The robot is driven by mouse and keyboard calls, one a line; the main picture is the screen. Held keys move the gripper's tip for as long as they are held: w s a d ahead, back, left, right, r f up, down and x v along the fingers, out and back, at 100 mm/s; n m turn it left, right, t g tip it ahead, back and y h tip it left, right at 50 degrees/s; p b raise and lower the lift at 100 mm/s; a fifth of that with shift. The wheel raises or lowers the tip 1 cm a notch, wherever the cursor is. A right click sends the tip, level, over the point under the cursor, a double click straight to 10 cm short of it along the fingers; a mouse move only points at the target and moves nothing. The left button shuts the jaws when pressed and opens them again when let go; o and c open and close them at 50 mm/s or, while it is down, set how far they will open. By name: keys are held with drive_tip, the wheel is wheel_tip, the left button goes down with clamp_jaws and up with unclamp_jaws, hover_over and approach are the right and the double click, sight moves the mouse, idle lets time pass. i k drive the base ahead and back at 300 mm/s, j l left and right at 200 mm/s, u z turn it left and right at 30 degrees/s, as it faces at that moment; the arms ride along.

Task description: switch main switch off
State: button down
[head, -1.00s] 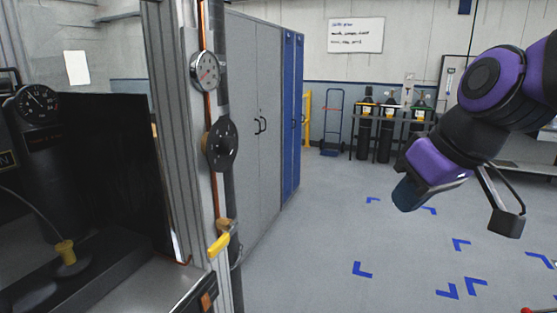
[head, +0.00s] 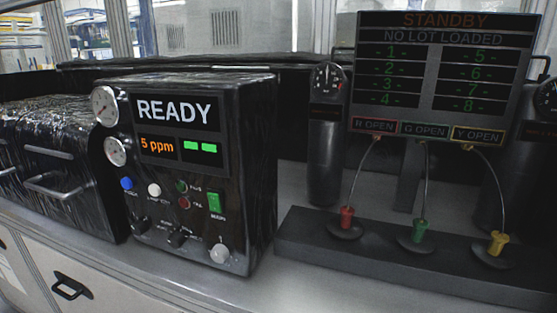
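The main switch (head: 216,202) is a small green rocker on the right side of a black instrument box's front panel, with the label MAIN under it. The black box (head: 262,150) stands on the bench in the middle left of the head view. Its display (head: 176,112) is lit and reads READY, with 5 ppm and two green bars below. My gripper is not in view, and nothing is seen touching the switch.
Two dials, buttons and a round knob (head: 219,252) share the panel. To the right, a dark base (head: 375,262) carries red, green and yellow connectors under a STANDBY screen (head: 440,75). A ribbed black unit (head: 55,150) with handles stands left. Bare bench (head: 270,285) lies in front.

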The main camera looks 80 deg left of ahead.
sight(214, 200)
drive_tip(key=u, duration=3.1)
